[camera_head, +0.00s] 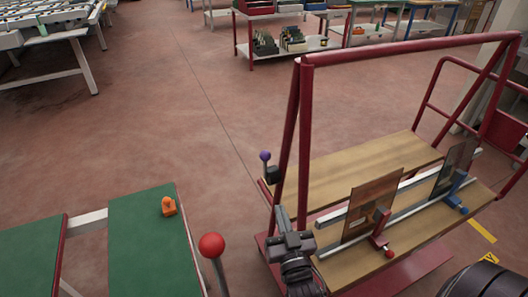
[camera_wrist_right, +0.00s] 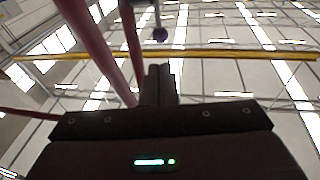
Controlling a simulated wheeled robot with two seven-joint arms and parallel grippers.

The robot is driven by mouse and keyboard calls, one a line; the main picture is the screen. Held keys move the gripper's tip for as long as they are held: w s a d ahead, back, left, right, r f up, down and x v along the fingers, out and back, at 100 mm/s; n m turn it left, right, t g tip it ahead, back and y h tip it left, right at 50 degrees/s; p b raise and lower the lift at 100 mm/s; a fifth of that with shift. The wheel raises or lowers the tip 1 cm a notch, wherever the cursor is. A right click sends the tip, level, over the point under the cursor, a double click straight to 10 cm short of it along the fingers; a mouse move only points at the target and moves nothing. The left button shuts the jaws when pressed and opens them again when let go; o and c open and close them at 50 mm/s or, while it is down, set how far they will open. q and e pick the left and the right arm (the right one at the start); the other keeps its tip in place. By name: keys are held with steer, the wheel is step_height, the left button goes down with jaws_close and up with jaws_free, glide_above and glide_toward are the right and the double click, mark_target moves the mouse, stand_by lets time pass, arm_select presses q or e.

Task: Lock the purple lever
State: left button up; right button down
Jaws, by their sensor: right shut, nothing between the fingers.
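The purple lever (camera_head: 265,157) is a small purple ball on a short stem above a dark block. It stands by the left end of the red-framed cart, just left of the frame's upright posts. My right gripper (camera_head: 283,212) is shut and empty, pointing up in front of the cart's near left corner. It is below the lever in the head view and not touching it. Its closed fingers (camera_wrist_right: 159,72) also show in the wrist view. My left gripper is out of view.
The cart's red frame (camera_head: 400,48) rises close to my right gripper. A red ball-topped lever (camera_head: 211,245) stands left of the gripper. A green table (camera_head: 150,235) holds an orange object (camera_head: 168,206).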

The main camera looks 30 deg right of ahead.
steer(key=p, duration=0.3)
glide_toward(267, 160)
steer(key=x, duration=0.7)
stand_by(0.5)
